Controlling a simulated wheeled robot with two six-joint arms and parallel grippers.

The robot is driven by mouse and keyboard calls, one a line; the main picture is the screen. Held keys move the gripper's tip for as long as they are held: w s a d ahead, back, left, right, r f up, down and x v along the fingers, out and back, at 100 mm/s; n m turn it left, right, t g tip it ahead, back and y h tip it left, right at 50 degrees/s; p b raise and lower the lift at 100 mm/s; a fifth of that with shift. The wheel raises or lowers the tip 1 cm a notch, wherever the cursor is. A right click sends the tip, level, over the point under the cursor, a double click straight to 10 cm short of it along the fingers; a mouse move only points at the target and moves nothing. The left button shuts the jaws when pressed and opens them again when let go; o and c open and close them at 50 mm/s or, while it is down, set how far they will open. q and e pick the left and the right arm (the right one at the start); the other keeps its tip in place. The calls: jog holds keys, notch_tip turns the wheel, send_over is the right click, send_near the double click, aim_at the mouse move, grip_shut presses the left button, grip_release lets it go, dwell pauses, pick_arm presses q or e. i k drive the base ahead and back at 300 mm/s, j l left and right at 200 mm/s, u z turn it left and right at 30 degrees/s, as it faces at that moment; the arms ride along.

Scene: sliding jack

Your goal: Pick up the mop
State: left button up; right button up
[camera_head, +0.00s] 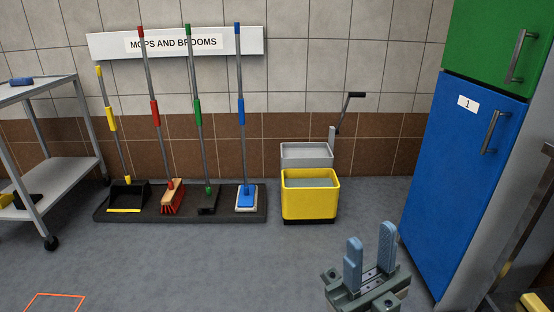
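The mop appears to be the blue-handled tool (241,105), upright against the tiled wall, with a blue and white flat head (246,196) resting on a dark floor tray (150,213). A green-handled tool (197,110) with a small dark head stands just left of it. My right gripper (370,250) is at the lower right, its two blue-grey fingers apart with nothing between them. It is well in front of the tools and to their right. My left gripper is not in view.
A red broom (155,115) and a yellow-handled dustpan (112,120) share the tray. A yellow bucket with wringer (310,200) stands right of the mop. A metal cart (60,175) is at left, a blue cabinet (455,180) at right. The middle floor is clear.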

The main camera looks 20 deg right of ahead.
aim_at(247, 200)
jog(key=z, duration=0.55)
jog(key=i+u, duration=0.15)
jog(key=i, duration=0.35)
jog(key=i+u, duration=0.15)
jog(key=i, duration=0.35)
jog(key=i+l+u, duration=0.15)
jog(key=i, duration=0.35)
jog(key=i+l+u, duration=0.1)
jog(key=i, duration=0.4)
jog(key=i+l+u, duration=0.15)
jog(key=i, duration=0.35)
jog(key=i+l+u, duration=0.15)
jog(key=i+l, duration=0.15)
jog(key=i, duration=0.15)
